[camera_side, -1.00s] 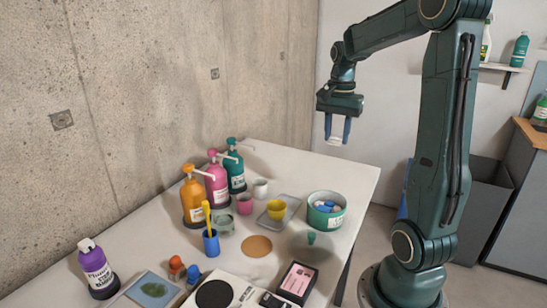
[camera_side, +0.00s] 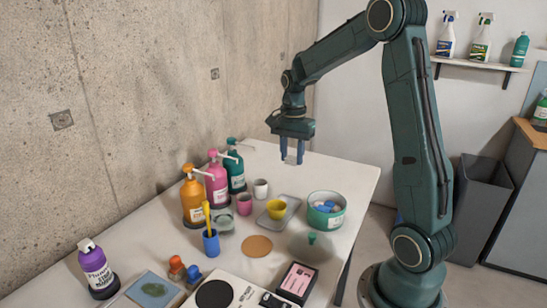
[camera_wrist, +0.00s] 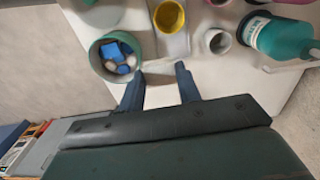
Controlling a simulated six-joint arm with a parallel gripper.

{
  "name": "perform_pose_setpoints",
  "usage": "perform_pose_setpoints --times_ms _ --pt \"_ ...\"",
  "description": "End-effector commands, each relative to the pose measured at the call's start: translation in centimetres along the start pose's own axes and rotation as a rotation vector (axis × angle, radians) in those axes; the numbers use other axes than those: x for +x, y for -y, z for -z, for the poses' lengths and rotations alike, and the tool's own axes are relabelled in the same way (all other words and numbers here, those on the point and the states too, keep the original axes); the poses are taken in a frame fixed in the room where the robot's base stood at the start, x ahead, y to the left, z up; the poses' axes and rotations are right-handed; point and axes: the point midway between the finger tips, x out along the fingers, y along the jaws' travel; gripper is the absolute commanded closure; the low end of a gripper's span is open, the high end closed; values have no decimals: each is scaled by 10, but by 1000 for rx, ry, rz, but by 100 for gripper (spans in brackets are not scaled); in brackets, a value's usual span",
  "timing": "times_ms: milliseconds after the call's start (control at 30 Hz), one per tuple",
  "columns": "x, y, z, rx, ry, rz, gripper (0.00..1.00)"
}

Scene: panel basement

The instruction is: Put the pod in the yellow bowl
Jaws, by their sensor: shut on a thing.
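The yellow bowl (camera_side: 277,210) stands on a grey tray (camera_side: 264,222) near the middle of the table; in the wrist view the bowl (camera_wrist: 169,17) is at the top centre. My gripper (camera_side: 292,160) is high above the table's back part, pointing down. Its blue fingers are shut on a small pale thing, probably the pod (camera_side: 292,157), which also shows between the fingertips in the wrist view (camera_wrist: 158,70). Its details are too small to tell. The held thing is well clear of the bowl.
A green tub (camera_side: 316,222) with several blue and white pieces stands right of the tray. A white cup (camera_side: 261,189), a pink cup (camera_side: 244,205) and three pump bottles (camera_side: 215,184) stand to the left. A concrete wall (camera_side: 150,90) borders the table's left side.

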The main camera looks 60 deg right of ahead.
Motion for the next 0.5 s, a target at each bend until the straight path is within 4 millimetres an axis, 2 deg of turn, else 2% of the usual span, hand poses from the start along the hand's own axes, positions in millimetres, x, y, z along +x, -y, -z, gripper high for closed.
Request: perform_pose_setpoints --times_ms 100,200,500 --pt "13 17 -12 -3 0 -1 88" --pt "19 25 -18 -1 0 0 88" --pt "22 28 -20 1 -1 1 88"
